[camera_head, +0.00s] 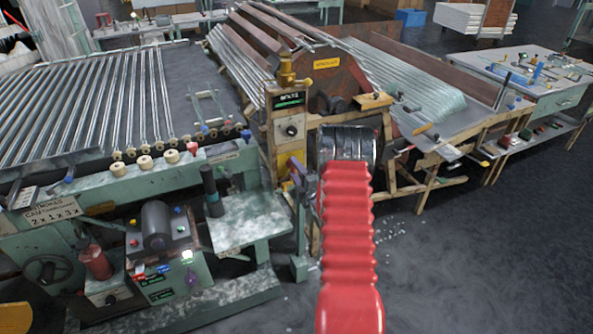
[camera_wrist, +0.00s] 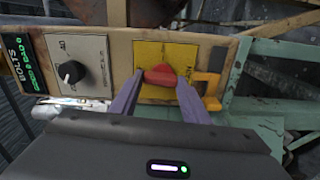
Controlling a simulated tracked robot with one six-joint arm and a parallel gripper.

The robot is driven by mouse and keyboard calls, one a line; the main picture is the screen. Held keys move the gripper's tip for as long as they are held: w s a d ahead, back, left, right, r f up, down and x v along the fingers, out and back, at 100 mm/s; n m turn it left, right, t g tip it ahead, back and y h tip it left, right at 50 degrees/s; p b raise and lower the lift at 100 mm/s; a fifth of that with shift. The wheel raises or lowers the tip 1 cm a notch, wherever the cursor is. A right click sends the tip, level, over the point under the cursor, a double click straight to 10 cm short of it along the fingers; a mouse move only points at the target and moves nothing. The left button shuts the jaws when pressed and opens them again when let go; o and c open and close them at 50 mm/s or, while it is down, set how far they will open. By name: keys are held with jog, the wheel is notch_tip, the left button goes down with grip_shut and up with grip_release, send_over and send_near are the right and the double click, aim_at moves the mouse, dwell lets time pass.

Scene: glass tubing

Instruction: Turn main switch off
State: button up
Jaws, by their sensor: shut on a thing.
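The main switch is a small red knob (camera_wrist: 160,76) on a yellow plate (camera_wrist: 166,55) with dark lettering. The plate is fixed to a worn beige panel, seen sideways in the wrist view. The knob's wide red grip lies between the two purple fingers of my gripper (camera_wrist: 161,84), which are shut on it. The fingers hide part of the plate and its lettering. In the head view, the upright panel (camera_head: 271,125) stands at the middle, with the yellow plate low on it; my gripper (camera_head: 293,172) is at the plate and the knob is hidden there.
A black dial (camera_wrist: 71,72) and a green-lit volts display (camera_wrist: 26,62) sit beside the switch. An orange bracket (camera_wrist: 210,88) stands close to the right finger. A green bench (camera_head: 240,220) is left of the panel; open floor (camera_head: 450,260) lies right.

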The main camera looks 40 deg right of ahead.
jog(key=shift+a+f+n, duration=0.2)
jog(key=shift+f+n, duration=0.05)
jog(key=shift+n, duration=0.35)
jog(key=o, duration=0.7)
jog(key=shift+c, duration=0.2)
jog(key=o, duration=0.4)
jog(key=shift+d+r, duration=0.1)
jog(key=shift+r, duration=0.05)
jog(key=v, duration=1.3)
jog(key=shift+s, duration=0.4)
